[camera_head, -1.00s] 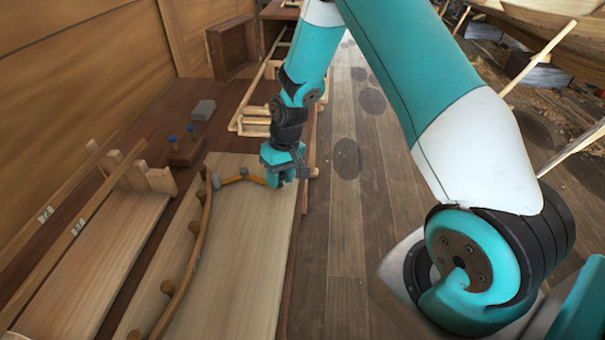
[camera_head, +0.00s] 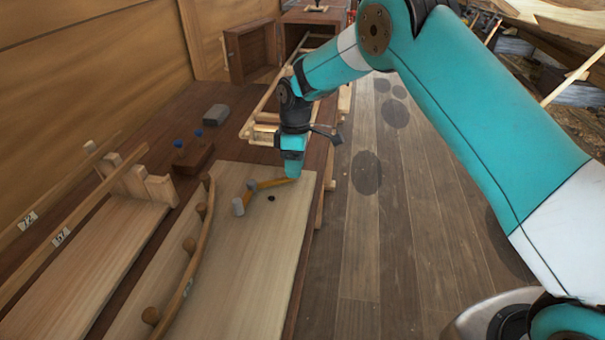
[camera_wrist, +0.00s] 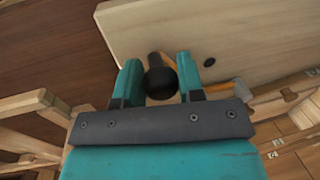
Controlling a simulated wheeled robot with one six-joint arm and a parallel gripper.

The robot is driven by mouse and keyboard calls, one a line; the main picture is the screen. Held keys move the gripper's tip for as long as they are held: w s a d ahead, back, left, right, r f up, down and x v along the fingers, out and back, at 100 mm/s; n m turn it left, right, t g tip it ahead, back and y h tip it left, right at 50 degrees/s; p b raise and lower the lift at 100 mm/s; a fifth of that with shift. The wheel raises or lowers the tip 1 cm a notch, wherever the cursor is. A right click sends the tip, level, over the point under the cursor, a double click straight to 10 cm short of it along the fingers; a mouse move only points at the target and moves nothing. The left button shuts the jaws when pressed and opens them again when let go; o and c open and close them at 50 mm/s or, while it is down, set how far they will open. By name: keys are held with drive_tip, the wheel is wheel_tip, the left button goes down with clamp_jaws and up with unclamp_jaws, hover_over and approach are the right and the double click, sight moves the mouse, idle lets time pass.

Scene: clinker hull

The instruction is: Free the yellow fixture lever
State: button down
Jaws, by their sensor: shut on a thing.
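The yellow fixture lever (camera_head: 270,184) lies low over the pale board (camera_head: 225,270), near its far end. It has a grey cylinder (camera_head: 238,206) at its left end, apart from the curved wooden batten (camera_head: 190,262). My gripper (camera_head: 291,173) is at the lever's right end. In the wrist view, my gripper's fingers (camera_wrist: 157,84) close around a dark round knob (camera_wrist: 160,83). Part of the yellow lever (camera_wrist: 214,89) shows to the right of the fingers there. The fingers hide the lever's end in the head view.
A dark hole (camera_head: 271,198) shows in the board beside the lever. Several round pegs line the batten's left side. A small block with blue knobs (camera_head: 193,153) and a grey block (camera_head: 216,115) stand to the left. The floor (camera_head: 390,220) is open on the right.

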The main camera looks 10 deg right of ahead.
drive_tip(key=shift+w+a+n+b, duration=0.25)
drive_tip(key=shift+w+n+b, duration=0.05)
drive_tip(key=shift+w+n, duration=0.5)
drive_tip(key=c, duration=0.8)
unclamp_jaws()
drive_tip(key=shift+w, duration=0.1)
drive_tip(key=shift+o, duration=0.2)
drive_tip(key=shift+r, duration=0.2)
drive_tip(key=w+r+p, duration=0.3)
drive_tip(key=r+p, duration=0.3)
drive_tip(key=r, duration=1)
drive_tip(key=shift+d+r, duration=0.4)
